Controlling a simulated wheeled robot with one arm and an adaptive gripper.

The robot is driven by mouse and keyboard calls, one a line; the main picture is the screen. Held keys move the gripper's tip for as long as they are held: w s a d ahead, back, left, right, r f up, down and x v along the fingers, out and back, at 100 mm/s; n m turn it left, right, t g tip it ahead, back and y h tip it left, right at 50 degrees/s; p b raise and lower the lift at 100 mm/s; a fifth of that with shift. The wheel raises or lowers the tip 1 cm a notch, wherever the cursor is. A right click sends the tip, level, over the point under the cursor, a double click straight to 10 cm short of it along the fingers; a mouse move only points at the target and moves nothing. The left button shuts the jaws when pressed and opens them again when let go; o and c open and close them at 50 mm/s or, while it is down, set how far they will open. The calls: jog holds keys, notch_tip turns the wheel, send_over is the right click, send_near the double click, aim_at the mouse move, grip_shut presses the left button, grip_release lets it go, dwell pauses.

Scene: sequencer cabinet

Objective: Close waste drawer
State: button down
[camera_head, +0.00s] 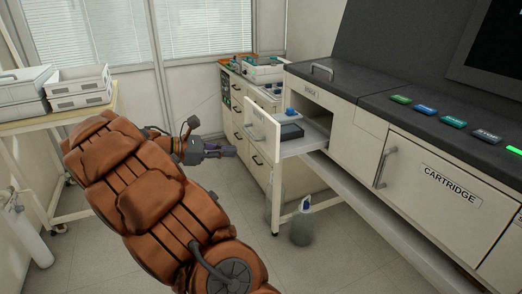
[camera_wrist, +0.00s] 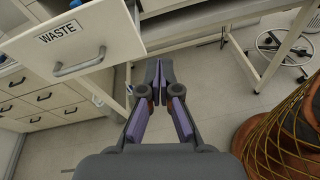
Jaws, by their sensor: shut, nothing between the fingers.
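The waste drawer stands pulled out of the white cabinet in the head view, its front panel (camera_head: 262,132) facing left toward my arm. A dark box (camera_head: 291,131) and a blue-topped item (camera_head: 291,113) sit in it. In the wrist view, the drawer front (camera_wrist: 110,35) carries a WASTE label and a grey bar handle (camera_wrist: 79,63) at the upper left. My gripper (camera_head: 234,151) is shut and empty, a little left of the drawer front in the head view. In the wrist view, its fingertips (camera_wrist: 159,68) are together, to the right of the handle and apart from it.
The CARTRIDGE door (camera_head: 435,185) is shut at the right. A blue-capped bottle (camera_head: 302,226) stands on the floor below the drawer. A side bench with drawers (camera_head: 240,120) stands behind. A table with white trays (camera_head: 80,88) is at the left. Open floor lies between.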

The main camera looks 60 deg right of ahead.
aim_at(269, 139)
jog(key=w+d+f+n+g+h+b, duration=0.1)
jog(key=w+d+f+n+h+b, duration=0.2)
jog(key=w+d+f, duration=0.3)
jog(key=x, duration=0.4)
jog(key=p+x, duration=0.1)
jog(key=x, duration=0.3)
jog(key=r+x, duration=0.1)
jog(key=x, duration=0.4)
jog(key=shift+w+d+r, duration=0.1)
jog(key=shift+w+d, duration=0.1)
jog(key=shift+w, duration=0.2)
